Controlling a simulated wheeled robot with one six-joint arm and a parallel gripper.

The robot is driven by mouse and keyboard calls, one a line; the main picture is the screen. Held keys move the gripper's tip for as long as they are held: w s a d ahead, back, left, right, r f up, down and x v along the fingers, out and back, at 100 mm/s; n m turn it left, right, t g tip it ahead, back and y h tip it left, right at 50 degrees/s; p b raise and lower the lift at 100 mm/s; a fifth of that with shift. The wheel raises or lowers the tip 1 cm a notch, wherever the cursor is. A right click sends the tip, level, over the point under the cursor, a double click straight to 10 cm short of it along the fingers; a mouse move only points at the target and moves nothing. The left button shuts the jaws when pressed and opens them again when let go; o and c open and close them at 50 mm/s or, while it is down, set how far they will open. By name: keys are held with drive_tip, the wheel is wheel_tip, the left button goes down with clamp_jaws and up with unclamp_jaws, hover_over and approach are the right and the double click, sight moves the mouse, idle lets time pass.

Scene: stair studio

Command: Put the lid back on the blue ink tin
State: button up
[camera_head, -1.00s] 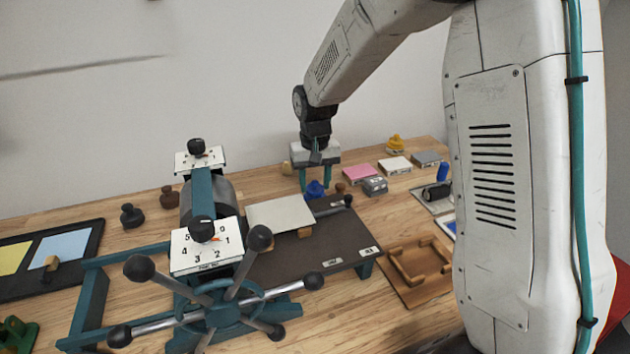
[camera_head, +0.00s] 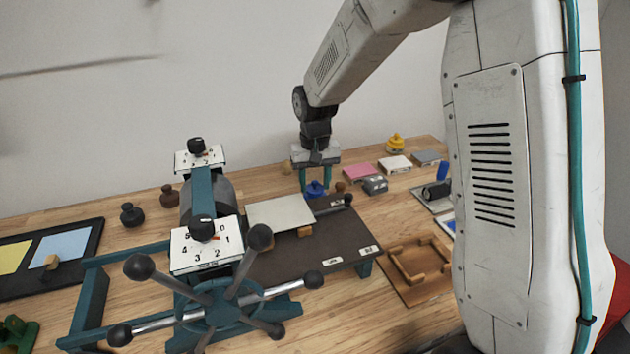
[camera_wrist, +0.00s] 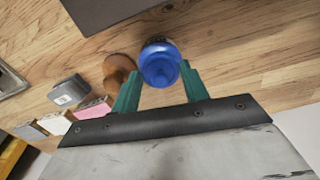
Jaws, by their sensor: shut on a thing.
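My gripper (camera_head: 315,182) is at the back of the wooden bench, pointing down, with its teal fingers either side of the blue lid (camera_head: 316,188). In the wrist view the round blue lid (camera_wrist: 160,66) sits between the fingertips, and my gripper is shut on it. A darker edge shows at its far side, which may be the blue ink tin; the tin is mostly hidden, and I cannot tell whether the lid is seated on it.
A brown round piece (camera_wrist: 118,68) stands close beside the blue lid. A grey block (camera_head: 375,185) and a pink block (camera_head: 360,173) lie to the right. A yellow tin (camera_head: 395,143) stands farther back. The press with its dark bed (camera_head: 330,230) is in front.

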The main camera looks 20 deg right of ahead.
idle(0.3)
drive_tip(key=o, duration=1.5)
drive_tip(key=shift+r, duration=0.1)
drive_tip(key=shift+r, duration=3.35)
clamp_jaws()
drive_tip(key=shift+f, duration=0.1)
drive_tip(key=shift+f, duration=2.4)
